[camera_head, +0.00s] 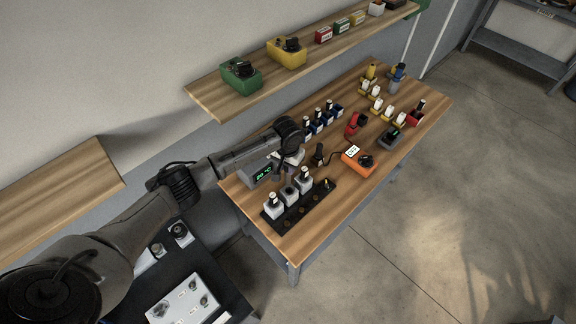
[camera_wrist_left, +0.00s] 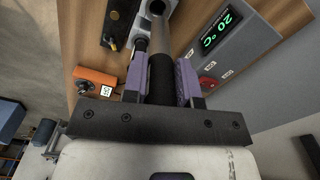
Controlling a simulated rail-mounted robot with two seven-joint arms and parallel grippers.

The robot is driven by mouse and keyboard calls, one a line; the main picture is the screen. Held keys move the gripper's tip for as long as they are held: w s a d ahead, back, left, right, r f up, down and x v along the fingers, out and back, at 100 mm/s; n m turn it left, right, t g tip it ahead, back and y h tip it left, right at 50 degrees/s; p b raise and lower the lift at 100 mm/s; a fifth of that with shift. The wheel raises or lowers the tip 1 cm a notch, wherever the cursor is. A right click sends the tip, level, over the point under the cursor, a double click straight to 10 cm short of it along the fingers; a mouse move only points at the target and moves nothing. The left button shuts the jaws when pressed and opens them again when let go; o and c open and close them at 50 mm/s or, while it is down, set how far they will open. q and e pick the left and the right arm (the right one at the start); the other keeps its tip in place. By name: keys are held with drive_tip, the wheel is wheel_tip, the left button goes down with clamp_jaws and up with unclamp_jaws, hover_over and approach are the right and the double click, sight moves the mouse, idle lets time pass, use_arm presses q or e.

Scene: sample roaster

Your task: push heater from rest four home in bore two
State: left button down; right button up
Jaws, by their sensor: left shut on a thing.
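My left gripper (camera_head: 286,162) is over the left part of the bench, beside a grey box with a green display (camera_head: 263,173). In the left wrist view, the gripper's purple pads (camera_wrist_left: 162,82) are shut on the heater's black grip (camera_wrist_left: 161,76). The heater's bare metal shaft (camera_wrist_left: 181,38) runs away from the gripper toward a pale block at the top edge. I cannot tell how far the shaft is in a bore. A black rack (camera_head: 303,210) holds pale blocks with dark tops, including a front one (camera_head: 274,209). My right gripper is out of view.
The display also shows in the left wrist view (camera_wrist_left: 217,33), reading 20 °C, close to the gripper. A wall shelf (camera_head: 225,106) hangs above.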

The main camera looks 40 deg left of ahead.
use_arm(q)
drive_tip(key=shift+w+d, duration=0.1)
drive_tip(key=shift+w, duration=0.35)
drive_tip(key=shift+s, duration=0.1)
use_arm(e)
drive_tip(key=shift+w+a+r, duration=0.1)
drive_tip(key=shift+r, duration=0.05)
use_arm(q)
drive_tip(key=shift+r+p, duration=0.2)
drive_tip(key=shift+p, duration=0.5)
wheel_tip(320, 180, down, 3)
drive_tip(key=shift+b, duration=0.85)
drive_tip(key=shift+f+b, duration=0.75)
drive_tip(key=shift+f, duration=0.85)
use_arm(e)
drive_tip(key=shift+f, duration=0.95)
